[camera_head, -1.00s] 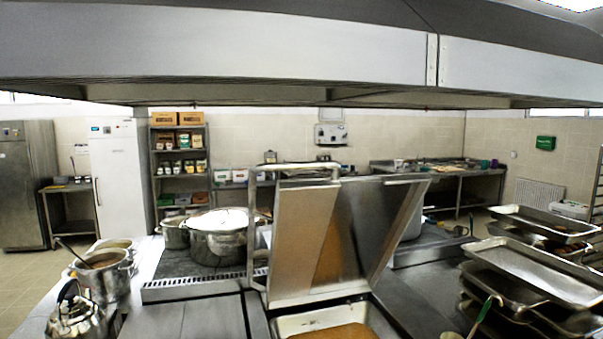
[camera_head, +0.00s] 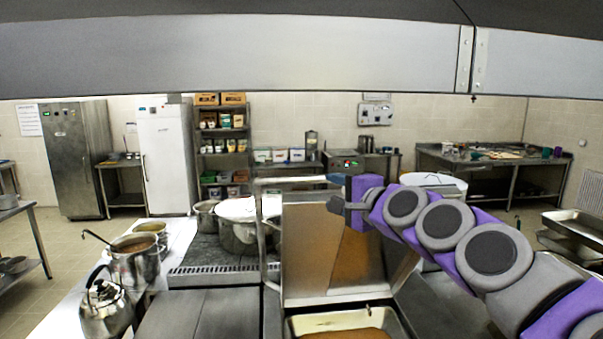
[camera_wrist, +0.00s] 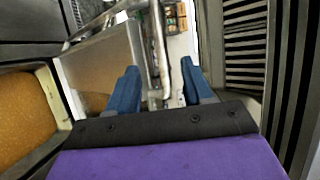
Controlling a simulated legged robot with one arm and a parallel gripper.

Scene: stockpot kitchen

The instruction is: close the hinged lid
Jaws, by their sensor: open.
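The hinged lid (camera_head: 308,245) is a steel panel standing raised behind a rectangular pan (camera_head: 298,327) with brown contents. A tubular handle (camera_head: 263,235) runs up the lid's left side and across near its top. My gripper (camera_head: 338,190) is at the lid's upper part, hiding some of its top edge. In the wrist view my gripper (camera_wrist: 158,78) is open, with two blue fingers. The metal tube of the handle (camera_wrist: 158,45) appears between them; I cannot tell if it touches. The lid also shows at the left in the wrist view (camera_wrist: 100,65).
A large stockpot (camera_head: 238,237) stands on the stove left of the lid. A kettle (camera_head: 103,310) and a smaller pot (camera_head: 135,262) are at front left. Stacked trays (camera_head: 580,225) are at right. A hood (camera_head: 230,50) spans overhead.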

